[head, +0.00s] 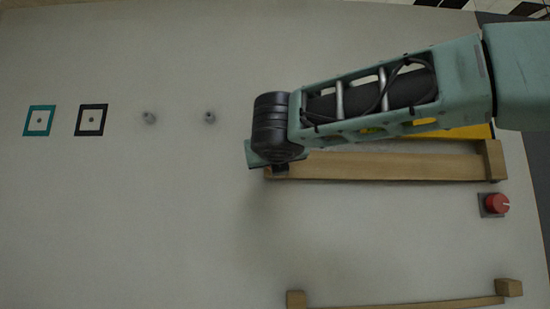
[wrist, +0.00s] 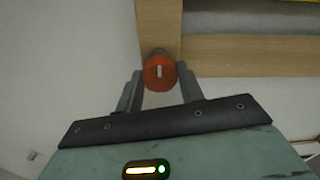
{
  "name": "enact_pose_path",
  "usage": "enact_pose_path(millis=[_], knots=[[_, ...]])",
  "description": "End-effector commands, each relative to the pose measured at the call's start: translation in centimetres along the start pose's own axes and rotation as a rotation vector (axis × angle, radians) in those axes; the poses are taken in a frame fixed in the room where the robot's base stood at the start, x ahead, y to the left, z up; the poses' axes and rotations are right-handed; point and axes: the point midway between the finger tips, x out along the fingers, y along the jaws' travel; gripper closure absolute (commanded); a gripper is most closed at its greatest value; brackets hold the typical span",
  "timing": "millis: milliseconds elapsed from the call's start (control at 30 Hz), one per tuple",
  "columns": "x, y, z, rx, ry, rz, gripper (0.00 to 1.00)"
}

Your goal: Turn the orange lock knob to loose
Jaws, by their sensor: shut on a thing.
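The orange lock knob (wrist: 158,77) is round, with a pale mark that stands nearly upright in the wrist view. It sits at the end of a wooden rail. My gripper (wrist: 159,71) is shut on the knob, with one finger on its left side and one on its right. In the head view my gripper (head: 281,165) is at the left end of the upper wooden rail (head: 390,167). My own arm hides the knob there.
A yellow piece (head: 445,133) shows partly behind my arm, above the upper rail. A red knob (head: 496,204) on a dark plate is at the right. A lower wooden rail (head: 400,303) runs along the bottom. Two grey pegs (head: 149,118) and two square plates (head: 39,120) are at the left.

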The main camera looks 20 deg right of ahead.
Motion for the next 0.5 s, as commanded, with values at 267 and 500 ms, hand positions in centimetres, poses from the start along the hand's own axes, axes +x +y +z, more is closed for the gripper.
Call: enact_pose_path(millis=[267,500], knots=[[0.07,0.16,-0.47,-0.008,0.008,0.001,0.85],[0.06,0.13,-0.40,-0.007,0.007,0.000,0.41]])
